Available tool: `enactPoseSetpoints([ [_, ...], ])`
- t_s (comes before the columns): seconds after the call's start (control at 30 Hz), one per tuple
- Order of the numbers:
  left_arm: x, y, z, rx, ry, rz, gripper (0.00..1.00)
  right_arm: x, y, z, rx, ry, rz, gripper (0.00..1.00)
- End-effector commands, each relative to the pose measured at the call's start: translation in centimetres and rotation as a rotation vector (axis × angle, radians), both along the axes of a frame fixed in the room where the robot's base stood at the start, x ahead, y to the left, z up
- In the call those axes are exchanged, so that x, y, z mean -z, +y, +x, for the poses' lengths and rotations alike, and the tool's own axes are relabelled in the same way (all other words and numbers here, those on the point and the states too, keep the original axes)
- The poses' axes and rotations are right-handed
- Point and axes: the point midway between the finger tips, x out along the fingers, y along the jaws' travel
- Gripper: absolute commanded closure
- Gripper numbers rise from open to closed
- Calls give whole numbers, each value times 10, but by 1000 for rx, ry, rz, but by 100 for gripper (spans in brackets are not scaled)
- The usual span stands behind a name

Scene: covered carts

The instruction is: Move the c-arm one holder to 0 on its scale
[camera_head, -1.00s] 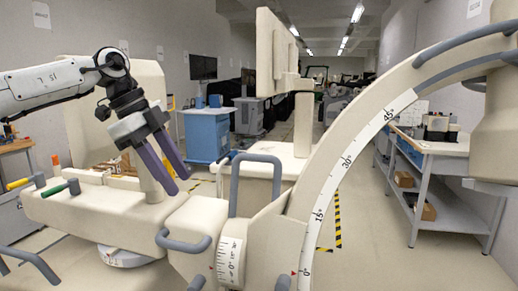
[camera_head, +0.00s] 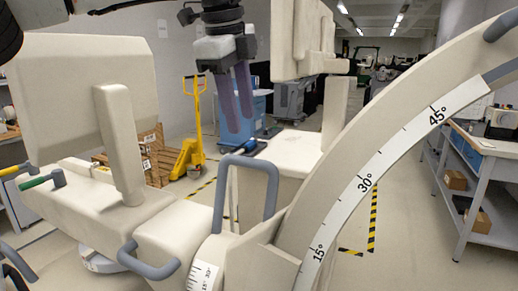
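The c-arm (camera_head: 330,170) is a large cream arc with a white scale strip (camera_head: 375,172) marked 15, 30 and 45; its lower end is cut off, so no 0 or pointer shows. The cream holder (camera_head: 180,235) at its lower left carries a grey upright loop handle (camera_head: 248,188) and a grey side handle (camera_head: 148,262). A small white dial scale (camera_head: 203,276) on it is partly cut off. My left gripper (camera_head: 240,122) hangs fingers down above and behind the loop handle, touching nothing visible. Its two purple fingers stand slightly apart and empty. My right gripper is not in view.
A cream cart body (camera_head: 80,85) fills the left, with green and yellow handles (camera_head: 45,180). A yellow pallet jack (camera_head: 192,140) and wooden pallet stand behind. A grey worktable (camera_head: 485,150) stands at right. Floor between is clear.

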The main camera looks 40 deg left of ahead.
Motion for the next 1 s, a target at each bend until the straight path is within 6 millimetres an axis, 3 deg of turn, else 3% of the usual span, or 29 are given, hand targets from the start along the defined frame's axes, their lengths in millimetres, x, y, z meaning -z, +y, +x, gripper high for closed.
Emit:
enactPoseSetpoints([
  [0.17, 19, 2, 5, 0, 3, -2, 63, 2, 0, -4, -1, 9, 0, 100],
  [0.5, 77, 7, 21, 1, 3, -3, 63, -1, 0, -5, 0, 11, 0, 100],
  [0.7, 93, 9, 27, -1, 1, -1, 63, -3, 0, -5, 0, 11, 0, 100],
  [1.0, 97, 9, 28, -1, 0, -1, 63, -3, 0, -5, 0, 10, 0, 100],
])
